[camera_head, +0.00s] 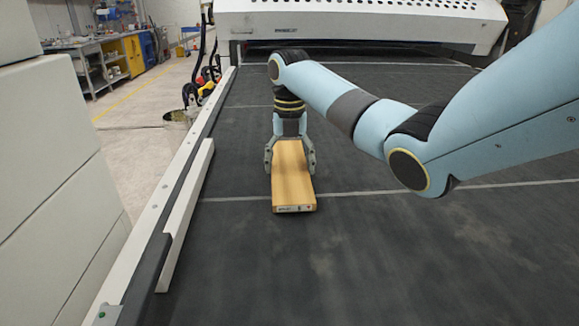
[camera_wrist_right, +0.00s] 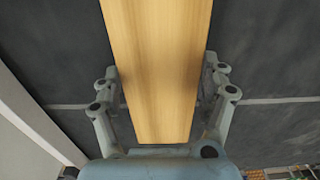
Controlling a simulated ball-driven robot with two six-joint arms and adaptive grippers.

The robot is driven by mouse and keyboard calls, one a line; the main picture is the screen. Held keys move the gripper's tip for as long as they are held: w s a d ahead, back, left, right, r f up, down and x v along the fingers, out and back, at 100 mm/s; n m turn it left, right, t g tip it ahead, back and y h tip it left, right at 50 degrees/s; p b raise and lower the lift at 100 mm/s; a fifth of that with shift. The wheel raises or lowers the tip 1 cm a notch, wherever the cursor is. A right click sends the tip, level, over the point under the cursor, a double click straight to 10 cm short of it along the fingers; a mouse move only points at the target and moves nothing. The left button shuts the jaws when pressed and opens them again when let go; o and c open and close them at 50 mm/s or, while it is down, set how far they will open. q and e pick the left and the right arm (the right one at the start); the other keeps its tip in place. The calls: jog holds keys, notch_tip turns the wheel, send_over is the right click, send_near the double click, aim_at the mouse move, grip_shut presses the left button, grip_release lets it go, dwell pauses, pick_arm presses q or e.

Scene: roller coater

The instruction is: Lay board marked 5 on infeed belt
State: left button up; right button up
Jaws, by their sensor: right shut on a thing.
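A light wooden board (camera_head: 292,180) is over the dark infeed belt (camera_head: 400,260), its long side running along the belt. A small label with print shows on its near end, too small to read. My right gripper (camera_head: 290,160) comes down over the board's far part and is shut on its two long sides. In the right wrist view the board (camera_wrist_right: 157,60) runs between the fingers of the gripper (camera_wrist_right: 162,90), one finger at each side. I cannot tell whether the board touches the belt. My left gripper is not in view.
A white side rail (camera_head: 188,210) runs along the belt's left edge, with pale cabinets (camera_head: 60,190) beyond it. The white coater housing (camera_head: 360,25) spans the far end. Pale lines cross the belt. The belt is clear in front of the board and to its right.

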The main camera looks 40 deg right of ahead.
aim_at(290, 166)
jog(key=shift+f, duration=0.45)
jog(key=shift+f, duration=0.1)
jog(key=o, duration=1.5)
notch_tip(290, 166, up, 9)
jog(key=shift+r, duration=0.2)
notch_tip(290, 166, up, 3)
jog(key=shift+f+p, duration=0.1)
jog(key=shift+p, duration=0.75)
